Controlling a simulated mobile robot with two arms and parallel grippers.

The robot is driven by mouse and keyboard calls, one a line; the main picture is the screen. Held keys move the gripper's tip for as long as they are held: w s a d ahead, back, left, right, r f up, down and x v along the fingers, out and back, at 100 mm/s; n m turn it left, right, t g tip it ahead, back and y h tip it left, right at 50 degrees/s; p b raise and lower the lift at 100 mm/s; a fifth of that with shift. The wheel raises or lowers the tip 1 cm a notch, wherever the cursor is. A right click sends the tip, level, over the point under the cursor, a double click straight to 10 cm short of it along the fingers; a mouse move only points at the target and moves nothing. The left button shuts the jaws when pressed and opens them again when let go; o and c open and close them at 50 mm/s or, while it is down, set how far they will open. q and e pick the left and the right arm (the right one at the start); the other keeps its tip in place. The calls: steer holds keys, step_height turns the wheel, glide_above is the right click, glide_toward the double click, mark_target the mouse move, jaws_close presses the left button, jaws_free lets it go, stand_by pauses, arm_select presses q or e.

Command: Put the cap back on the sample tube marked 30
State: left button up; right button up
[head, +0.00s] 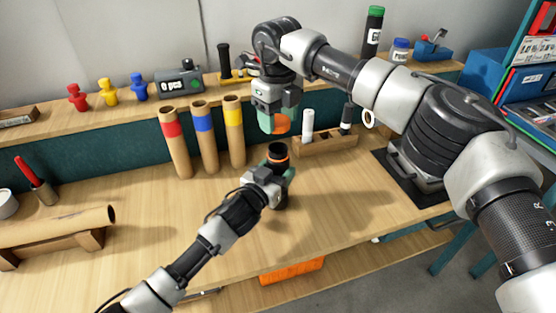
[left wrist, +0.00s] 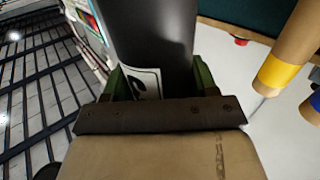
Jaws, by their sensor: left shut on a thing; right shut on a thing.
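A dark sample tube (head: 278,155) with an orange ring near its open top stands upright, slightly tilted, over the middle of the table. My left gripper (head: 280,180) is shut on it. In the left wrist view the black tube (left wrist: 155,35) sits between the green fingers (left wrist: 160,85); a white label shows only partly, and I cannot read its number. My right gripper (head: 268,115) is shut on an orange cap (head: 283,125) above the tube. A gap separates cap and tube, and the cap looks roughly over the opening. The cap's underside is hidden.
A wooden rack (head: 325,142) with a white and a dark tube stands just right. Cardboard rolls with red (head: 174,140), blue (head: 204,135) and yellow (head: 234,130) bands stand left. A roll on a cradle (head: 50,228) lies far left. The table front is clear.

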mark_target(278, 143)
steer(key=shift+f, duration=2.05)
steer(key=shift+f, duration=0.1)
steer(key=shift+f, duration=0.8)
steer(key=shift+f, duration=0.6)
